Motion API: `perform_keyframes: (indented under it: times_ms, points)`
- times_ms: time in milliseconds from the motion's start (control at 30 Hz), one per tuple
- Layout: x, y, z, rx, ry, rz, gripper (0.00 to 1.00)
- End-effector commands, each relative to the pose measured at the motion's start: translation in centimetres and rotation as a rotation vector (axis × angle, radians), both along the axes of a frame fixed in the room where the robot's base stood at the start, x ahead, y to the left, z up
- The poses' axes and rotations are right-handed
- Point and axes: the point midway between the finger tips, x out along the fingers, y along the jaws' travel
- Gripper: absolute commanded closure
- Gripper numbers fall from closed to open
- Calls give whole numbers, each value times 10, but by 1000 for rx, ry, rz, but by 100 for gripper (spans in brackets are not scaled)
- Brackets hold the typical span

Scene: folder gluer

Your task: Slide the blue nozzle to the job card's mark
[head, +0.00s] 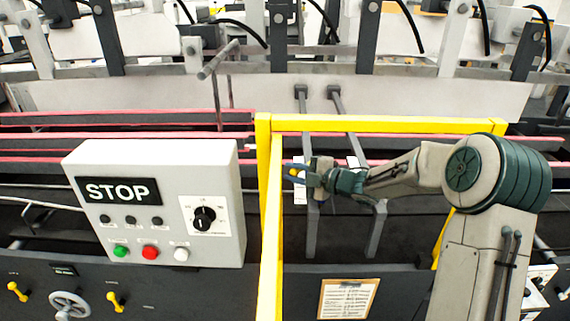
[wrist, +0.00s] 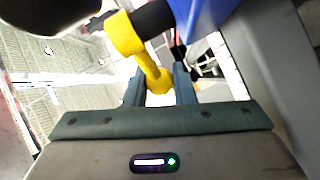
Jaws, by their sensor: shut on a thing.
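My gripper (head: 318,174) reaches through the yellow guard frame at mid-height. In the wrist view its fingers (wrist: 160,88) are closed around the lower end of a yellow handle (wrist: 146,66). The handle hangs from a yellow collar on a dark round bar. The blue nozzle (wrist: 200,18) shows as a blue block just behind the handle, cut off by the top edge. In the head view only a small yellow and blue bit shows at my fingertips. The job card (head: 347,298) is on the dark front panel; its writing is too small to read. The mark cannot be made out.
The yellow guard frame (head: 390,124) stands around my forearm, with a post (head: 270,215) left of my gripper. A grey control box (head: 155,205) with a STOP sign stands to the left. Red-edged belts and upright grey bars lie behind and below my gripper.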

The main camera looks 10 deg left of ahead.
Motion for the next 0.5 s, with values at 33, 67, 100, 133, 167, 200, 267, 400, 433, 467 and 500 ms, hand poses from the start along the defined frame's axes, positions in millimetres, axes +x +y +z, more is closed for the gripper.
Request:
perform_keyframes:
  times_ms: [33, 67, 100, 133, 167, 200, 267, 400, 433, 467, 500]
  points:
    - [0, -1, 2, 2, 0, 11, 100]
    - [0, -1, 2, 1, 0, 18, 100]
    - [-1, -1, 1, 1, 0, 23, 100]
    - [-1, -1, 1, 1, 0, 25, 100]
    - [-1, -1, 1, 1, 1, 28, 100]
    - [-1, -1, 0, 1, 1, 28, 100]
    - [-1, -1, 0, 0, 1, 28, 100]
    - [-2, 0, 0, 0, 1, 28, 100]
    - [-2, 0, 0, 0, 1, 28, 74]
    - [-2, 0, 0, 0, 1, 28, 66]
    - [-2, 0, 0, 0, 1, 28, 56]
